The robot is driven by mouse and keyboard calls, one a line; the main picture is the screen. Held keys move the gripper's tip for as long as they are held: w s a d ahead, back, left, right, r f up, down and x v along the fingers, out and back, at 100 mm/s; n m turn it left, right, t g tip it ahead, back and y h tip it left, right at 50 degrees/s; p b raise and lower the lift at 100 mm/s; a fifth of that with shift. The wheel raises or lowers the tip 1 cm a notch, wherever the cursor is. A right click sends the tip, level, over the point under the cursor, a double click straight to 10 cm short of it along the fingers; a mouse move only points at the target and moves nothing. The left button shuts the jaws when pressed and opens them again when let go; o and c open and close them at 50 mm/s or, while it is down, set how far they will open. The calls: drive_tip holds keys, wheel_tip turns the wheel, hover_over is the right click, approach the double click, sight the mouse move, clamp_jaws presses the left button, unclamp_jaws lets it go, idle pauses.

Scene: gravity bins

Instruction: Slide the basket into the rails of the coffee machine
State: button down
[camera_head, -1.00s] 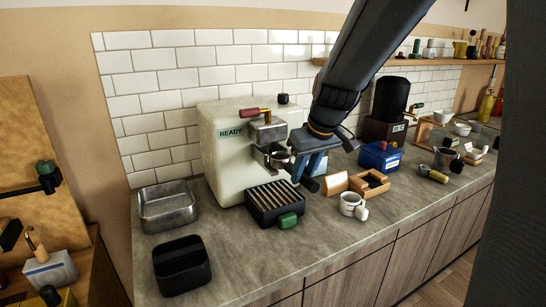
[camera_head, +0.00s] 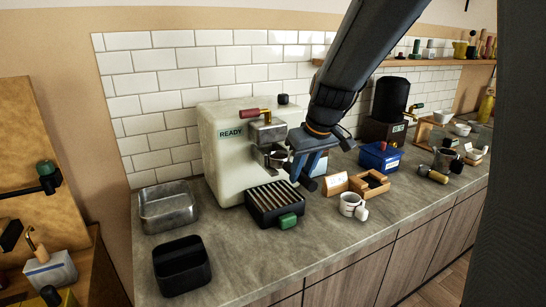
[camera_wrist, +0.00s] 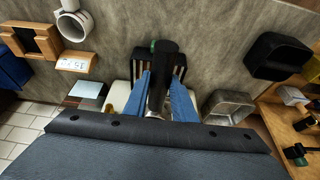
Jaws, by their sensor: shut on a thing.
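The cream coffee machine (camera_head: 229,178) with a READY label stands against the tiled wall. Its metal head (camera_head: 266,132) with a red-handled lever juts from the front. The metal basket (camera_head: 277,159) is at the front, just under this head. I cannot tell whether its rim is within the rails, which are too small to make out. My gripper (camera_head: 300,172) is right of the basket, its blue fingers shut on the basket's handle. In the wrist view the dark handle (camera_wrist: 161,72) lies between the blue fingers; the basket's cup is mostly hidden.
A slatted black drip box (camera_head: 268,203) with a green knob sits below the basket. A white mug (camera_head: 352,205), a wooden box (camera_head: 371,186) and a blue bin (camera_head: 380,158) stand right. A steel pan (camera_head: 168,207) and black bin (camera_head: 181,266) stand left. The front counter is clear.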

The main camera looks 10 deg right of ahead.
sight(287, 161)
drive_tip(key=shift+w+a+r, duration=0.1)
drive_tip(key=shift+w+a, duration=0.1)
drive_tip(key=shift+w, duration=0.45)
drive_tip(key=shift+w+a+f, duration=0.1)
drive_tip(key=shift+w+a, duration=0.15)
drive_tip(key=shift+w, duration=0.45)
drive_tip(key=shift+w+a+r, duration=0.1)
drive_tip(key=shift+w+a, duration=0.1)
drive_tip(key=shift+w, duration=0.45)
drive_tip(key=shift+w+a, duration=0.1)
drive_tip(key=shift+w, duration=0.2)
drive_tip(key=shift+w+a, duration=0.2)
drive_tip(key=shift+w, duration=0.45)
drive_tip(key=shift+w+a, duration=0.2)
drive_tip(key=shift+w, duration=0.4)
drive_tip(key=c, duration=1.4)
unclamp_jaws()
drive_tip(key=shift+s, duration=0.1)
